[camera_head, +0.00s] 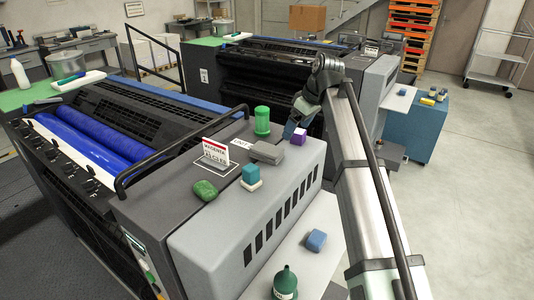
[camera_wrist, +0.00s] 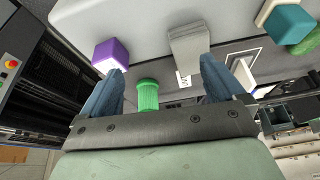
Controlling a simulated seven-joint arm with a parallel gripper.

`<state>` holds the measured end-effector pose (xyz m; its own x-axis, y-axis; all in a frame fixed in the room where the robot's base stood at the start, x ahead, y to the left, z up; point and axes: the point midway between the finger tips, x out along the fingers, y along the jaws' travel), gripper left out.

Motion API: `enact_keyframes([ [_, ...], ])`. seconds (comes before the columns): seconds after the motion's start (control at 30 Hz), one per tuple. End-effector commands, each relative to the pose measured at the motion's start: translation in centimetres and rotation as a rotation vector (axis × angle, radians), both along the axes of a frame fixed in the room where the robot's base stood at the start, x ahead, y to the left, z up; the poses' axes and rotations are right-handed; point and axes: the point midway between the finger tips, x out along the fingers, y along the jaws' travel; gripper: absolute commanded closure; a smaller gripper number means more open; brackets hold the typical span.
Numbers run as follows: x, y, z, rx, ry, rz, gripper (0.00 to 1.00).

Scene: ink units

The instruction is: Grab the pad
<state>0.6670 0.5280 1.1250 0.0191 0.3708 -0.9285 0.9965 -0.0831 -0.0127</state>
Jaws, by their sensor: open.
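A flat grey block (camera_head: 267,152), the most pad-like thing here, lies on the grey top of the near press. It shows in the wrist view (camera_wrist: 188,42) beyond the fingertips, toward the right finger. A purple block (camera_head: 299,138) stands to its right; in the wrist view the purple block (camera_wrist: 110,54) is by the left fingertip, contact unclear. A green lidded cylinder (camera_head: 262,121) stands behind the grey block and shows between the fingers in the wrist view (camera_wrist: 148,96). My gripper (camera_wrist: 162,66) is open and empty; in the head view its blue fingers (camera_head: 289,129) are partly hidden.
A teal block on a white base (camera_head: 250,176), a green rounded lump (camera_head: 205,190) and a red-and-white sign (camera_head: 215,152) stand left of the grey block. A blue block (camera_head: 316,240) and a green funnel-topped bottle (camera_head: 285,283) are on the lower white shelf.

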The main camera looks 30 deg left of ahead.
Motion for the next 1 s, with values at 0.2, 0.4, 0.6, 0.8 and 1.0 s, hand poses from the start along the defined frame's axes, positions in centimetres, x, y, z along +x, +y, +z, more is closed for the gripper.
enact_keyframes([
  [0.2, -3.6, 3.4, 3.7, 0.011, -0.013, 0.127, 0.04],
  [0.4, -4.3, 4.3, 2.5, 0.011, -0.013, 0.145, 0.04],
  [0.6, -4.3, 5.6, -0.8, 0.011, -0.012, 0.143, 0.04],
  [0.8, -4.3, 6.6, -3.1, 0.012, -0.013, 0.143, 0.04],
  [1.0, -4.3, 7.0, -3.9, 0.013, -0.014, 0.141, 0.04],
])
